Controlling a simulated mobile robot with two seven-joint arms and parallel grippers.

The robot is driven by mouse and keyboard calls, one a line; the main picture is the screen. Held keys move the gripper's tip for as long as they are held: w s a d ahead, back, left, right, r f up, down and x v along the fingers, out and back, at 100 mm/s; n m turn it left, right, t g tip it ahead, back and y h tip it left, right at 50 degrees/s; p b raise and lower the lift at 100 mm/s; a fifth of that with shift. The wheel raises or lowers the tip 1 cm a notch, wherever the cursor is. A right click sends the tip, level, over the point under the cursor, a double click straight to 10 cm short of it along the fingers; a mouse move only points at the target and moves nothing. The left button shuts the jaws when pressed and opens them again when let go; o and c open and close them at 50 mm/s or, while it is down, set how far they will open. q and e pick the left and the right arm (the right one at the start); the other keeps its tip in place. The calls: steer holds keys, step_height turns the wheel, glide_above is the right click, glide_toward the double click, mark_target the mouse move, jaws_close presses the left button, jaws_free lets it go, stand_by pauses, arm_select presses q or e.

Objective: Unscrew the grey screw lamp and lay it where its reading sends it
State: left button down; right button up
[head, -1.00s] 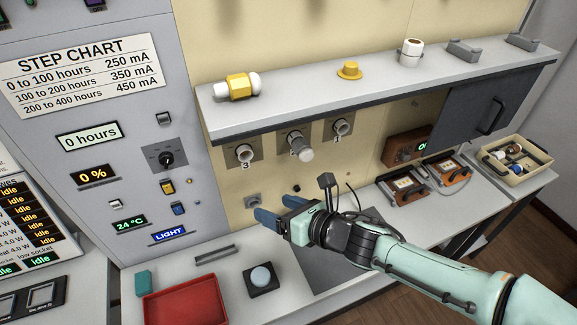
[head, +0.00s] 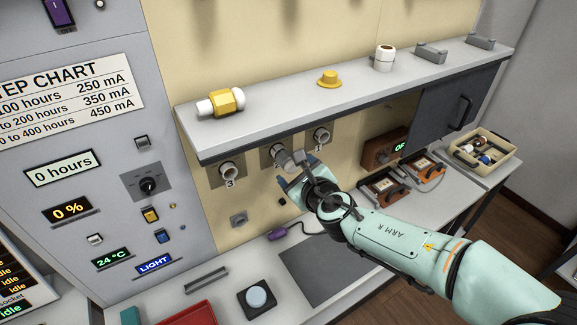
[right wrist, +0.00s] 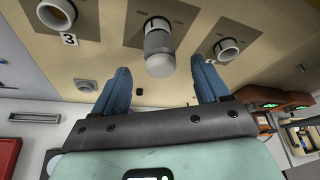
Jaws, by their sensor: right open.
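The grey screw lamp (head: 287,160) sits in the middle wall socket under the shelf, its pale rounded end pointing outward. In the right wrist view the lamp (right wrist: 160,55) shows whole, between and just beyond the blue fingertips. My right gripper (head: 298,171) is open in front of it, one finger on each side, with clear gaps in the wrist view (right wrist: 163,78). The head view partly hides the lamp's tip behind the gripper. My left gripper is not in view. The step chart (head: 72,92) gives currents by hours; the displays read 0 hours (head: 65,168) and 0 % (head: 67,209).
Empty sockets flank the lamp at left (head: 230,170) and right (head: 321,135). The shelf (head: 290,105) overhangs them. A red tray (head: 188,314), a round-button box (head: 257,297) and a purple-handled tool (head: 278,234) are on the bench. A cream bin (head: 490,152) stands far right.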

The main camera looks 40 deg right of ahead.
mark_target(288, 163)
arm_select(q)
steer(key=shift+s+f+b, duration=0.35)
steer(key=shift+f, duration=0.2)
arm_select(e)
steer(key=x, duration=0.6)
steer(key=shift+w+d, duration=0.1)
steer(key=shift+w, duration=0.2)
steer(key=c, duration=1.2)
steer(key=shift+o, duration=0.2)
steer(key=shift+f+n+h, duration=0.1)
steer(key=shift+n+h, duration=0.4)
steer(key=shift+n, duration=0.1)
steer(key=shift+n+h, duration=0.4)
steer(key=shift+n, duration=0.2)
